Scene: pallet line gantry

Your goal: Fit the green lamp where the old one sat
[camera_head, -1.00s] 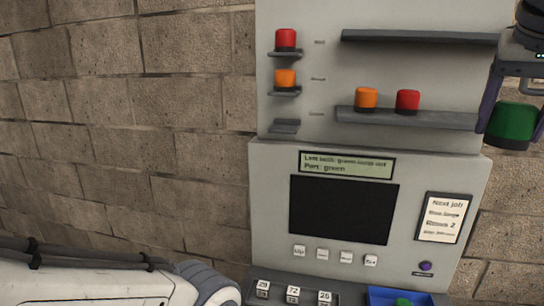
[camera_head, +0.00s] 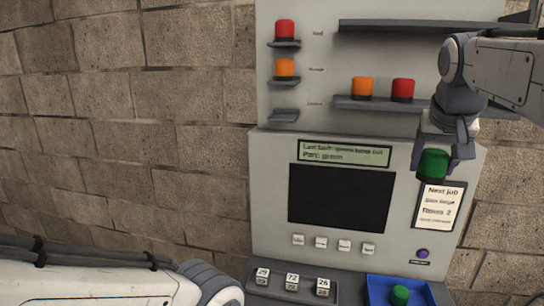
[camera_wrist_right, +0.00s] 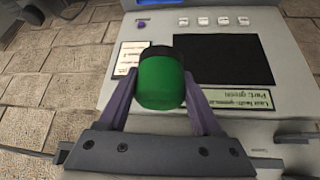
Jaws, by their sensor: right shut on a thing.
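My right gripper (camera_head: 437,157) is shut on a green lamp (camera_head: 433,166) with a dark base, held in front of the panel's right side, above the job card. In the right wrist view the lamp (camera_wrist_right: 161,82) sits between the two purple fingers, dark base away from the palm. On the panel's left, a red lamp (camera_head: 285,29) and an orange lamp (camera_head: 285,68) stand on small brackets. The third, lowest bracket (camera_head: 284,115) is empty. Another green lamp (camera_head: 400,294) lies in a blue tray (camera_head: 376,287) at the bottom. My left gripper is out of view.
A long shelf (camera_head: 345,102) holds an orange lamp (camera_head: 362,86) and a red lamp (camera_head: 403,89); the shelf above (camera_head: 400,27) looks empty. Below are a dark screen (camera_head: 341,197), buttons, a job card (camera_head: 439,204) and number blocks (camera_head: 292,281). The panel between brackets and shelf is clear.

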